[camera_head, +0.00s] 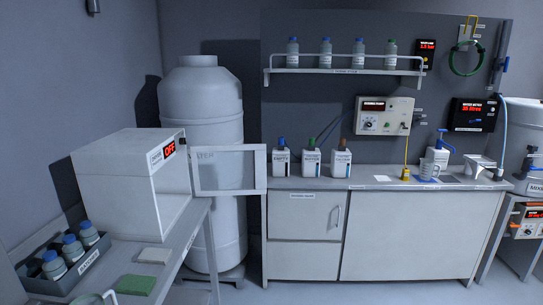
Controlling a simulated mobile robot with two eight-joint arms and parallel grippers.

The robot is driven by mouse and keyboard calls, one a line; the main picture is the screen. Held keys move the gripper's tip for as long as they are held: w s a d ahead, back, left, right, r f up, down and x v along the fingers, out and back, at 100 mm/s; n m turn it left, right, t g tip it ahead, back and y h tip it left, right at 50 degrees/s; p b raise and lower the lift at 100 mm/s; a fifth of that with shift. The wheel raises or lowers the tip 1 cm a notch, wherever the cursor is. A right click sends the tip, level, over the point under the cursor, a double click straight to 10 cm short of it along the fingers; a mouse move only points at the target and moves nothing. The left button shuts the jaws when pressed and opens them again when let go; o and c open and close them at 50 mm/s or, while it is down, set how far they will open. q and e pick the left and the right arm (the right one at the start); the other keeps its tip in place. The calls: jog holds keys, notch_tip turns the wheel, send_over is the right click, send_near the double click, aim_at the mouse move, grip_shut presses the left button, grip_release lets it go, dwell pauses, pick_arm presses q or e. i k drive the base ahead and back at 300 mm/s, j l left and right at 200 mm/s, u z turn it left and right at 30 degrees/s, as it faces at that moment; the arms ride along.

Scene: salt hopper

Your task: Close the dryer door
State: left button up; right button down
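The dryer (115,190) is a white box on the left bench, with a red OFF display on its upper right part. Its door (260,170) is a light frame with a see-through pane. The door stands open, swung out to the right from the far edge of the dryer's front, with the big white tank behind it. Neither of my grippers shows clearly in the head view.
The left bench (195,218) holds a crate (88,262) of blue-capped bottles, a green pad (135,284) and a pale pad (154,256). A white tank (203,105) stands behind the door. A counter (300,184) with bottles stands to the right, with open floor in front.

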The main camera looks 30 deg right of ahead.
aim_at(260, 150)
jog(key=i+l+z, duration=0.15)
jog(key=i+l, duration=0.7)
jog(key=i, duration=0.05)
